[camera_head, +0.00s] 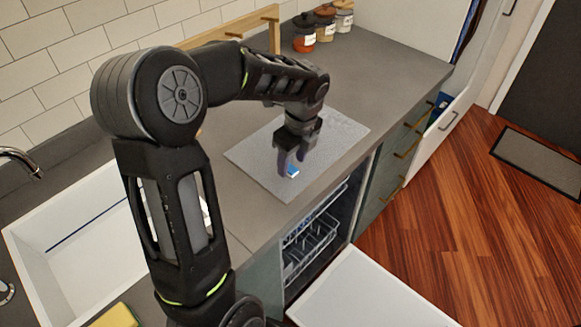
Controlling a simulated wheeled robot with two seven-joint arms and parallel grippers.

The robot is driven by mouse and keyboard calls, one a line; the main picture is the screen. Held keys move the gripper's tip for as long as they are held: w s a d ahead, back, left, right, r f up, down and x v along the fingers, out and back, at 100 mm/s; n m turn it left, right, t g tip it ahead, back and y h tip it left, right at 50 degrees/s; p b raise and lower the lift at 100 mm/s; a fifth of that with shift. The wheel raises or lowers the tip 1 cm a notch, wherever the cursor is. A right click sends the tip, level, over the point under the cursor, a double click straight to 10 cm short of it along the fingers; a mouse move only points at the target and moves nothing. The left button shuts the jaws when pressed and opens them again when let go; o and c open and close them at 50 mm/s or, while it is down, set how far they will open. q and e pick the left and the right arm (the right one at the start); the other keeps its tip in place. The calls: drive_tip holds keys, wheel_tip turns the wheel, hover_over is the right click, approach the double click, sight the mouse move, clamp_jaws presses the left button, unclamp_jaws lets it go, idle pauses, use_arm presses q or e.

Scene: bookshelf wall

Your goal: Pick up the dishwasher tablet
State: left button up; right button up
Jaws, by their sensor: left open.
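The dishwasher tablet (292,171) is a small blue and white block. It lies on a light grey speckled mat (344,132) on the counter. My left gripper (291,163) points down over the mat, with its fingers at the tablet. The fingers are open, and part of the tablet shows between or just beside them. The picture is too small to tell whether a finger touches it. My right gripper is not in view.
An open dishwasher with racks (311,240) is below the counter, its door (368,295) lowered. A white sink (92,247) is at left, with a yellow sponge (116,317) near it. Several labelled jars (325,24) stand at the back.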

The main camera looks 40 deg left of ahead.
use_arm(q)
drive_tip(key=shift+a+f, duration=0.2)
drive_tip(key=shift+f, duration=0.65)
clamp_jaws()
idle(0.3)
